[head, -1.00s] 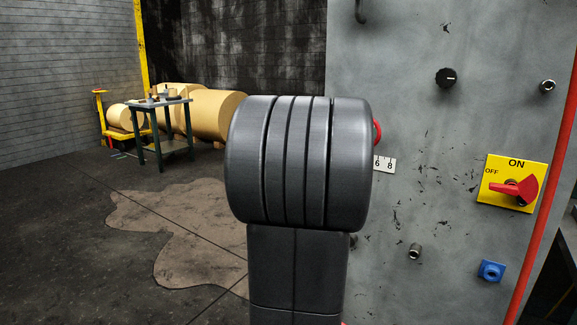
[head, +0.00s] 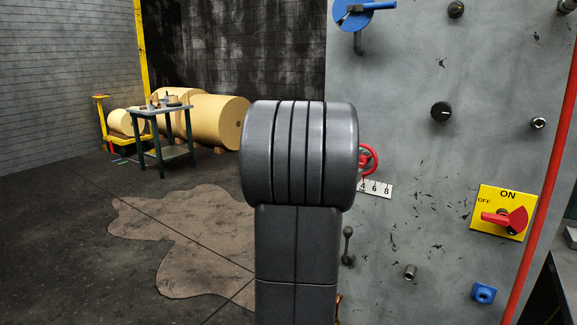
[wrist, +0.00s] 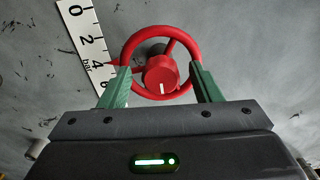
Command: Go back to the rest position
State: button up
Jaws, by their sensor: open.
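In the wrist view my gripper (wrist: 156,88) shows two green fingers, open and apart. A red handwheel (wrist: 184,42) with a round red hub is framed between and beyond the fingers; I cannot tell how far it is from them. A white scale plate (wrist: 85,42) marked 0, 2, 4, 6 and "bar" is left of the wheel. In the head view my dark arm link fills the middle and hides my gripper. The red handwheel (head: 370,158) shows partly at its right edge, with the scale plate (head: 376,189) below it.
The grey panel carries a blue disc (head: 366,14), a black knob (head: 441,111), a yellow ON/OFF plate with red switch (head: 503,213), a lever (head: 347,246) and a blue fitting (head: 483,293). A red pipe (head: 535,210) runs at right. A work table (head: 158,110) stands far left. Left floor is open.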

jog(key=shift+f+n+p, duration=0.1)
jog(key=shift+n+p, duration=1.35)
jog(key=shift+n, duration=1.15)
